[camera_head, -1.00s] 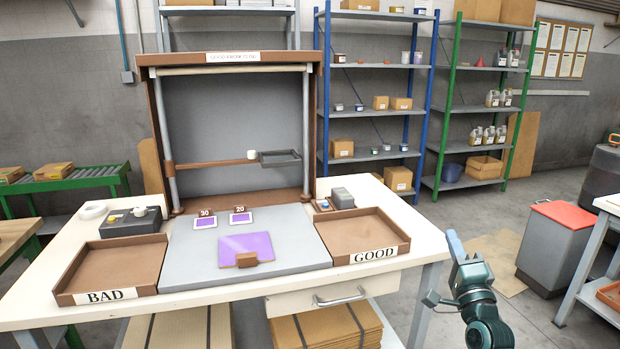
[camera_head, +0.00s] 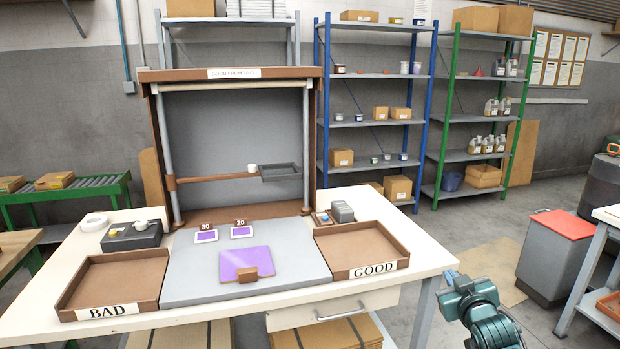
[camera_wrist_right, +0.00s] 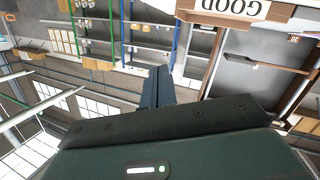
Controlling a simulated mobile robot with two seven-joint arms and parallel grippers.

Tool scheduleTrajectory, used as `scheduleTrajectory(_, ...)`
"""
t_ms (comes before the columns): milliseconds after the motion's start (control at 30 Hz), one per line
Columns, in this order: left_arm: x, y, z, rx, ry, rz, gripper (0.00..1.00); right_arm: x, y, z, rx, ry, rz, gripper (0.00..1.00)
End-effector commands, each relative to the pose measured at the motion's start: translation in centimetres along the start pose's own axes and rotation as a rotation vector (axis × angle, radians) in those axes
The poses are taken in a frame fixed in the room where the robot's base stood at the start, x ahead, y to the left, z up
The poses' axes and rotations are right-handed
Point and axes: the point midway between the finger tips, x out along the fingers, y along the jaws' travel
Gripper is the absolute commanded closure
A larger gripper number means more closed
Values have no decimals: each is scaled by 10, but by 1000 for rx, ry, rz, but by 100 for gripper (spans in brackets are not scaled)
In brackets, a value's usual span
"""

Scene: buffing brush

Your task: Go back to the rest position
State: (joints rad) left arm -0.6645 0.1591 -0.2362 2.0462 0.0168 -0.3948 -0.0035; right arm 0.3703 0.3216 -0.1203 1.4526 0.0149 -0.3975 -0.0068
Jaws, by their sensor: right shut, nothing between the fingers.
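My right gripper (camera_head: 447,286) shows in the head view at the lower right, just off the right front corner of the workbench (camera_head: 432,262). It is shut and empty, and its fingers (camera_wrist_right: 155,86) are together in the right wrist view. A purple plate with a small brown block (camera_head: 245,263) lies on the grey work surface (camera_head: 190,285). The brown BAD tray (camera_head: 115,280) and the brown GOOD tray (camera_head: 350,245) are empty. The GOOD label (camera_wrist_right: 235,8) appears upside down in the right wrist view. My left gripper is not in view.
A grey bin with a red lid (camera_head: 562,225) stands on the floor at the right. A grey box (camera_head: 132,236) and a white ring (camera_head: 94,222) sit at the bench's left. Shelves (camera_head: 375,123) stand behind. The floor right of the bench has free room.

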Motion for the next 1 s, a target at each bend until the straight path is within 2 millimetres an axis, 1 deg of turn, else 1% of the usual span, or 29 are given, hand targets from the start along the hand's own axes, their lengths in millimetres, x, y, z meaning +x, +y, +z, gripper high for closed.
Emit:
scheduleTrajectory(33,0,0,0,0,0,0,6,-13,-19,20,4,-22,-29,100)
scheduleTrajectory(167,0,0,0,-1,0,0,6,-49,-64,63,18,-74,-101,100)
scheduleTrajectory(200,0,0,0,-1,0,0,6,-63,-78,76,24,-92,-124,100)
scheduleTrajectory(267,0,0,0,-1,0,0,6,-85,-99,94,37,-118,-158,100)
scheduleTrajectory(300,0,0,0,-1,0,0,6,-101,-112,106,46,-136,-180,100)
scheduleTrajectory(367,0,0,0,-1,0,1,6,-126,-131,122,62,-164,-213,100)
scheduleTrajectory(400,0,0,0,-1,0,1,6,-144,-143,131,74,-183,-235,100)
scheduleTrajectory(467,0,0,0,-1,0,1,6,-170,-160,144,94,-211,-265,100)
scheduleTrajectory(500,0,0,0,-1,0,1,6,-189,-171,152,108,-231,-284,100)
scheduleTrajectory(567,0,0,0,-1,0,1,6,-216,-185,161,131,-259,-310,100)
scheduleTrajectory(600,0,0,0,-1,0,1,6,-234,-193,166,146,-278,-327,100)
scheduleTrajectory(700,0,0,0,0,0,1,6,-274,-210,174,183,-320,-359,100)
scheduleTrajectory(800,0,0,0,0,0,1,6,-303,-220,178,213,-353,-380,100)
scheduleTrajectory(900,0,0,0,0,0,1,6,-321,-226,178,232,-373,-392,100)
scheduleTrajectory(1000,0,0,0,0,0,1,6,-330,-229,179,240,-382,-397,100)
